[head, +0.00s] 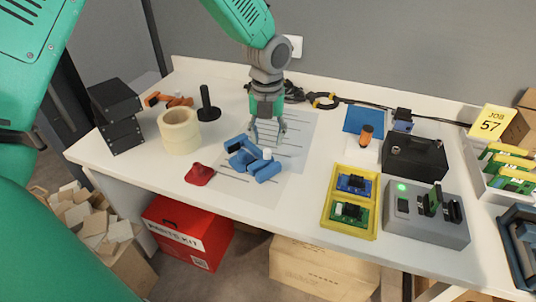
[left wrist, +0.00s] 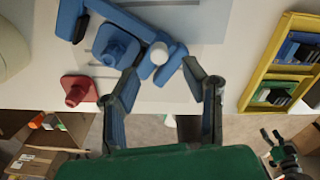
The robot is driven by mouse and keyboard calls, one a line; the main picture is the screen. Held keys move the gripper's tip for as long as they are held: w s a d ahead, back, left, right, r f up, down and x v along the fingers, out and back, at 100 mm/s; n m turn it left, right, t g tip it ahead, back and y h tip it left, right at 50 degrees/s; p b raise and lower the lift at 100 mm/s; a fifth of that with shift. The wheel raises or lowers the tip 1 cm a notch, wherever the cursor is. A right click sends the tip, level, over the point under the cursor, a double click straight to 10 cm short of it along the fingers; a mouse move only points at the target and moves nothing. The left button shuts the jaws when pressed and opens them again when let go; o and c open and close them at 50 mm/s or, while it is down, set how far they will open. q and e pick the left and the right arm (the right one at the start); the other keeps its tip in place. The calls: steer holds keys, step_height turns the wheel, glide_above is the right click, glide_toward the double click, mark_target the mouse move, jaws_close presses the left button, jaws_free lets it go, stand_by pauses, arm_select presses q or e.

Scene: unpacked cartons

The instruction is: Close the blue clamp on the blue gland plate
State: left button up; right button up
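The blue clamp (head: 268,171) lies on a printed sheet on the table, with a white round tip on it; in the left wrist view the clamp (left wrist: 128,20) has a long bar and a stubby arm by the white tip. The blue gland plate (left wrist: 117,48), a square with a raised cone, sits beside the clamp bar; whether they touch is unclear. My left gripper (head: 267,137) points down over the clamp, open and empty. In the wrist view its fingertips (left wrist: 160,75) stand apart either side of the white tip. My right gripper (left wrist: 276,143) appears low in that view, fingers apart.
A red gland plate (head: 200,174) lies left of the clamp. Tape rolls (head: 180,131) and a black post (head: 208,104) stand further left. A yellow tray (head: 327,215) with boards and a grey fixture (head: 430,226) stand right. The sheet's right side is clear.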

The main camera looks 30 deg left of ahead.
mark_target(267, 150)
arm_select(q)
step_height(267, 150, down, 4)
steer(key=shift+a+f+b, duration=0.15)
steer(key=shift+f+b, duration=0.05)
steer(key=shift+b, duration=0.15)
steer(key=shift+f, duration=0.45)
jaws_close()
